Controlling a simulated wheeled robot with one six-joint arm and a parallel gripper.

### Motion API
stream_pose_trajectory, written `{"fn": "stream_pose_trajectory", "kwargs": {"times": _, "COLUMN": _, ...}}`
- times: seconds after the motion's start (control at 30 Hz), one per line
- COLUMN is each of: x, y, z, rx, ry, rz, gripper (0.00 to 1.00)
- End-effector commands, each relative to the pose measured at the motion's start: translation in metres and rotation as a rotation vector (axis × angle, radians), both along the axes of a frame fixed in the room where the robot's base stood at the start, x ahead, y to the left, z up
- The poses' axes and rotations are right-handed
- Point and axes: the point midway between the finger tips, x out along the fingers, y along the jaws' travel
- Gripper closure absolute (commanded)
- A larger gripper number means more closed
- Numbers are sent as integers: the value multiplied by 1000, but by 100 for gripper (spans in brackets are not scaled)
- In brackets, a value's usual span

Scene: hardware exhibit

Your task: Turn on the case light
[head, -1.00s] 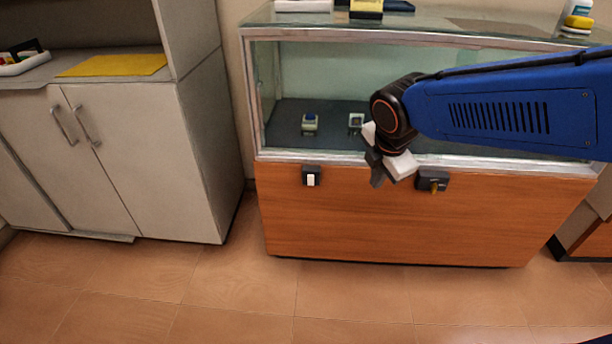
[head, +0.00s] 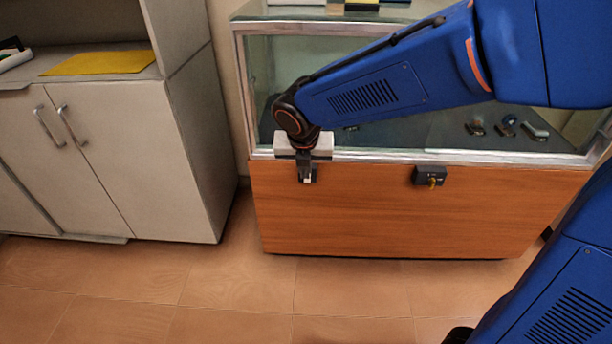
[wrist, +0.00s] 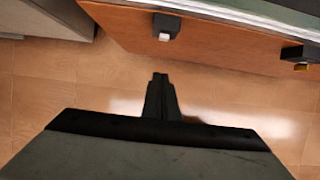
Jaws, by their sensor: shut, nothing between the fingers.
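A small dark switch box with a white rocker (wrist: 165,36) is on the wooden front panel of the display case, under the glass edge. My gripper (wrist: 160,76) is shut and empty, its fingertips pointing at the switch box with a visible gap in the wrist view. In the head view my gripper (head: 307,168) overlaps the switch box and hides most of it. I cannot tell whether the rocker is up or down. The display case (head: 350,215) has a glass upper part, and no lit lamp shows inside.
A second dark box with a brass key-like part (head: 430,177) is on the same panel to the right; it also shows in the wrist view (wrist: 300,56). A grey cabinet (head: 140,160) stands to the left. The tiled floor (head: 230,290) in front is clear.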

Motion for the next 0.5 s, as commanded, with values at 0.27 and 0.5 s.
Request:
{"fn": "stream_pose_trajectory", "kwargs": {"times": 0.27, "x": 5, "y": -1, "z": -13, "rx": -1, "ry": 2, "rz": -3, "gripper": 100}}
{"fn": "stream_pose_trajectory", "kwargs": {"times": 0.5, "x": 19, "y": -2, "z": -49, "rx": -2, "ry": 4, "rz": -3, "gripper": 100}}
